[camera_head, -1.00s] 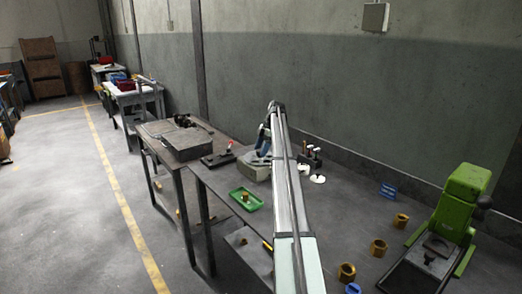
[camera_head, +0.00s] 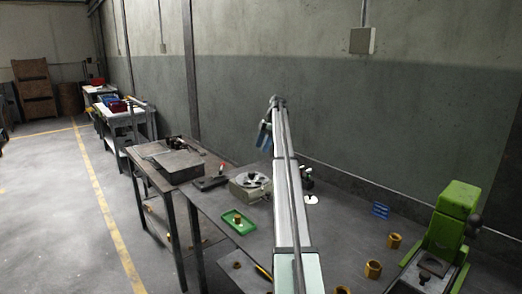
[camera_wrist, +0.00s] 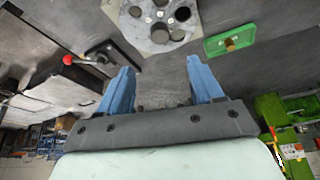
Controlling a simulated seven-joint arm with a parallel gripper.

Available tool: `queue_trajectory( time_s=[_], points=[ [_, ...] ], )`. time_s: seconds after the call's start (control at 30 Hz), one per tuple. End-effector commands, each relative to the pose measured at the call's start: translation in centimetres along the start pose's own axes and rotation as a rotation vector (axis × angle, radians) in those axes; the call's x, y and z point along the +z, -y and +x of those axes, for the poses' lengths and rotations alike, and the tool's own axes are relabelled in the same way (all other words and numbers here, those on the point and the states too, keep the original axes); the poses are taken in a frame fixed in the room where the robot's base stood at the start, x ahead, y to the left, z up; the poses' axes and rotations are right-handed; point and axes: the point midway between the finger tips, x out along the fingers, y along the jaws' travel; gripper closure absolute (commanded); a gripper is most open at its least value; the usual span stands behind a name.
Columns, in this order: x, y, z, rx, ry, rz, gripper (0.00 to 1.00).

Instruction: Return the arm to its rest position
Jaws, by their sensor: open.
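My arm reaches forward up the middle of the head view, and my gripper (camera_head: 265,138) with blue fingers shows at its far end against the wall. In the wrist view the two fingers of my gripper (camera_wrist: 160,82) are spread wide with nothing between them. A grey fixture with round holes lies on the bench ahead of the fingers; it shows in the head view (camera_head: 245,189) and the wrist view (camera_wrist: 133,32). My gripper is above the bench and apart from it.
A green tray (camera_head: 231,228) holds a brass-coloured nut (camera_head: 238,218). Several similar nuts (camera_head: 373,269) stand at the right near a green press (camera_head: 450,225). A red-handled clamp (camera_head: 210,183) is left of the fixture. The wall (camera_head: 330,120) is behind the bench.

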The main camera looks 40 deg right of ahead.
Motion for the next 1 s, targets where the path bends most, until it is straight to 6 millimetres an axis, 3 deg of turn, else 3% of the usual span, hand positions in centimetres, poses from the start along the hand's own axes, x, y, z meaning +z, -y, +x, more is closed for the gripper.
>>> queue_trajectory(
  time_s=[0.53, 0.67, 0.77, 0.87, 1.0],
  points=[
    [0.0, 0.0, -0.1, 0.000, 0.000, 0.000, 0.34],
    [-0.8, -0.2, 0.8, 0.007, 0.001, -0.003, 0.34],
    [-2.9, -0.9, 3.1, 0.028, 0.002, -0.012, 0.34],
    [-6.2, -1.9, 6.9, 0.064, 0.004, -0.021, 0.34],
    [-12.1, -3.4, 13.1, 0.130, -0.001, -0.034, 0.34]
  ],
)
